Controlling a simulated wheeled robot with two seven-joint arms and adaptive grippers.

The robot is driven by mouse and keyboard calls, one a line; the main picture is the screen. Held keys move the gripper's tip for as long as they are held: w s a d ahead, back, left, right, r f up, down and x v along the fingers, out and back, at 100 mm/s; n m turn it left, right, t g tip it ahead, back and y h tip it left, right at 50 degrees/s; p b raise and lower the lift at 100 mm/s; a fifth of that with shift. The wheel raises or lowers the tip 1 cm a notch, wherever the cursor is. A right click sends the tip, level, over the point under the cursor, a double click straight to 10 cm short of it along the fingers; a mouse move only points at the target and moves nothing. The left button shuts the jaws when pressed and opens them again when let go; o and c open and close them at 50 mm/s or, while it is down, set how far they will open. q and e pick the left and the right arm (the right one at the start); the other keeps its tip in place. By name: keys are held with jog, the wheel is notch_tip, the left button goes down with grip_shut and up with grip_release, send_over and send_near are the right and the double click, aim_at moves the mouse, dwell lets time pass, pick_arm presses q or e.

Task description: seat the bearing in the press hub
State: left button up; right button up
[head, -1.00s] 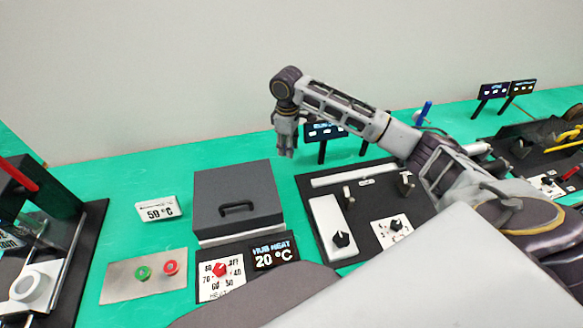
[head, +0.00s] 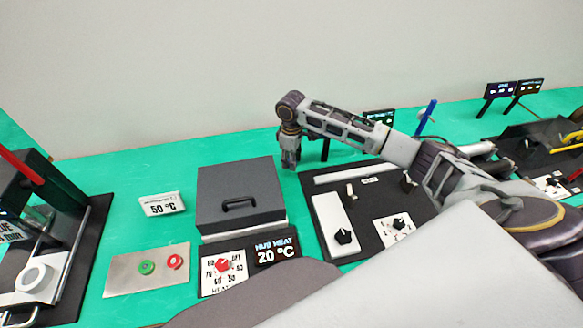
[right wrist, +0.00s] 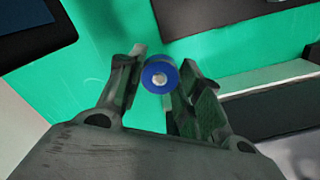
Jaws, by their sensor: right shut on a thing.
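My right gripper (head: 290,164) is above the green table, just behind the right corner of the grey lidded box. In the right wrist view its two fingers (right wrist: 158,92) are closed around a blue round piece (right wrist: 153,70) with a pale centre, which looks like the bearing. The piece cannot be made out in the head view. A white round hub (head: 35,278) sits on a pale slide at the left, in front of the dark press (head: 22,185) with a red lever. My left gripper is not in view.
The grey lidded box (head: 240,187) stands mid-table with a "20 °C" heat display (head: 273,250). A plate with green and red buttons (head: 120,270) lies left of it. A dark panel (head: 375,170) lies right of the gripper. The green table behind the box is clear.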

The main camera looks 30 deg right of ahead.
aim_at(291, 173)
jog(key=shift+f, duration=2.2)
jog(key=shift+f, duration=0.1)
jog(key=o, duration=1.1)
jog(key=shift+c, duration=0.2)
notch_tip(291, 173, up, 12)
jog(key=shift+r, duration=0.15)
jog(key=shift+o, duration=0.5)
